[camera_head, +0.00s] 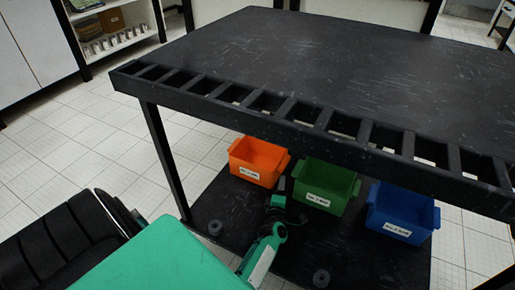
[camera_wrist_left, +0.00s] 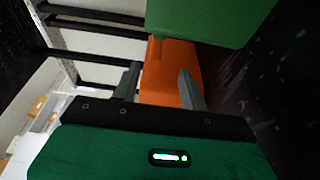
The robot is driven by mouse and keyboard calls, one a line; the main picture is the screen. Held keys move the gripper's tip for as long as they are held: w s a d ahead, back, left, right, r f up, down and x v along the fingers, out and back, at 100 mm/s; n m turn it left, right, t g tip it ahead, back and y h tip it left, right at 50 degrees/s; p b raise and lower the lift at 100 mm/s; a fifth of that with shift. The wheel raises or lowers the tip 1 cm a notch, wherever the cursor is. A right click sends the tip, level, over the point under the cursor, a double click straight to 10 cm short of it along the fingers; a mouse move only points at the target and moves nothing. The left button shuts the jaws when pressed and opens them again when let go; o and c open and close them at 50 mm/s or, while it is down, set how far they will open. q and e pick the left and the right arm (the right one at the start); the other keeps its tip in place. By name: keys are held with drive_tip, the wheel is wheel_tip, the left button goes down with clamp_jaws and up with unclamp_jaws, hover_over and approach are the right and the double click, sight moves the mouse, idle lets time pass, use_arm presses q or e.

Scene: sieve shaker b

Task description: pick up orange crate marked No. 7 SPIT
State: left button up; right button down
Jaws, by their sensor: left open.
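The orange crate (camera_head: 256,163) stands on the lower shelf, under the left part of the black table's slotted front edge. It has a white label on its front, too small to read. My left gripper (camera_head: 288,190) is low over the shelf, just in front of the orange crate and the green crate. In the left wrist view, my open left gripper (camera_wrist_left: 158,70) points at the orange crate (camera_wrist_left: 172,62), which appears between and beyond its two fingers. I cannot tell whether either finger touches it. My right gripper is not in view.
A green crate (camera_head: 323,187) stands close to the right of the orange one, with a blue crate (camera_head: 401,212) further right. The black tabletop (camera_head: 340,55) and its slotted edge overhang the lower shelf (camera_head: 225,205). A table leg (camera_head: 165,160) stands left of the crates.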

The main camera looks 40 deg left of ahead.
sight(282, 172)
use_arm(q)
drive_tip(key=x, duration=0.3)
drive_tip(key=shift+w+b, duration=0.15)
drive_tip(key=shift+b, duration=0.25)
drive_tip(key=b+x, duration=0.1)
drive_tip(key=x, duration=0.1)
drive_tip(key=b+x, duration=0.1)
drive_tip(key=x, duration=0.1)
drive_tip(key=shift+a+r+b, duration=0.15)
drive_tip(key=shift+a+b, duration=0.2)
drive_tip(key=shift+a, duration=0.15)
drive_tip(key=shift+w+a+r, duration=0.1)
drive_tip(key=shift+w+a, duration=0.15)
drive_tip(key=shift+w, duration=0.15)
drive_tip(key=shift+c, duration=0.4)
drive_tip(key=shift+r, duration=0.1)
clamp_jaws()
